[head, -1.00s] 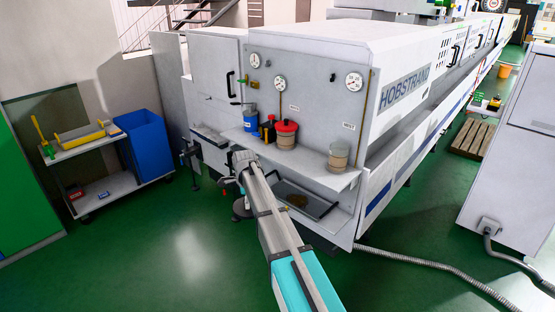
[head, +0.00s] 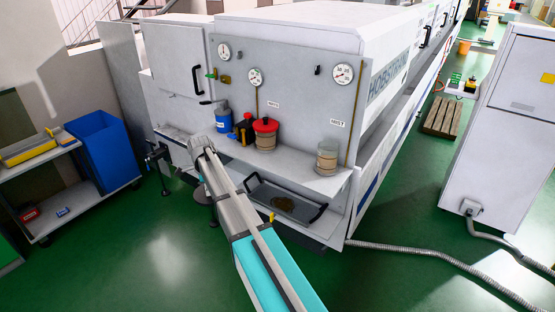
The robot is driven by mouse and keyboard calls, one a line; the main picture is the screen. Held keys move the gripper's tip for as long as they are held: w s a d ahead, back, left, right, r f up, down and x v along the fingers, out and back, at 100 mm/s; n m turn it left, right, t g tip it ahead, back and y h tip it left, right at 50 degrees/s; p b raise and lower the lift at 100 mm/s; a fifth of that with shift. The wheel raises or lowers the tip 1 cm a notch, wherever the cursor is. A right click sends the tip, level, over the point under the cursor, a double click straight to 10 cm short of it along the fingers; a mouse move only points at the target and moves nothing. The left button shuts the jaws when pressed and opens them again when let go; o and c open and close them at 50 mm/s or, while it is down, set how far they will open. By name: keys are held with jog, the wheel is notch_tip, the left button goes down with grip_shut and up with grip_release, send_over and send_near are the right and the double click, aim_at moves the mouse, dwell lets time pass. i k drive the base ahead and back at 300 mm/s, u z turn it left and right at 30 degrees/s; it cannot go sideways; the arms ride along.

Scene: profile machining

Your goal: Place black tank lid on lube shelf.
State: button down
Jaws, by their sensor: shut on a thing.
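The lube shelf (head: 295,177) is the pale ledge along the front of the white machine. My gripper (head: 200,146) is seen from behind at the left end of the shelf. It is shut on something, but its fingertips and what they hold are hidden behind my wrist. I cannot make out the black tank lid anywhere in the open. A clear tank with brownish contents (head: 327,158) stands upright at the right of the shelf, and no black lid shows on it.
A red-lidded jar (head: 265,134), a black-and-red can (head: 244,129) and a blue container (head: 223,120) stand on the shelf. Bare shelf lies between the red-lidded jar and the clear tank. A dark tray (head: 284,200) sits below. A cart (head: 95,205) stands left.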

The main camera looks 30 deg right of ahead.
aim_at(286, 165)
jog(key=z, duration=0.25)
jog(key=i, duration=0.7)
jog(key=z, duration=0.65)
jog(key=k, duration=0.95)
jog(key=z, duration=0.1)
jog(key=i, duration=0.95)
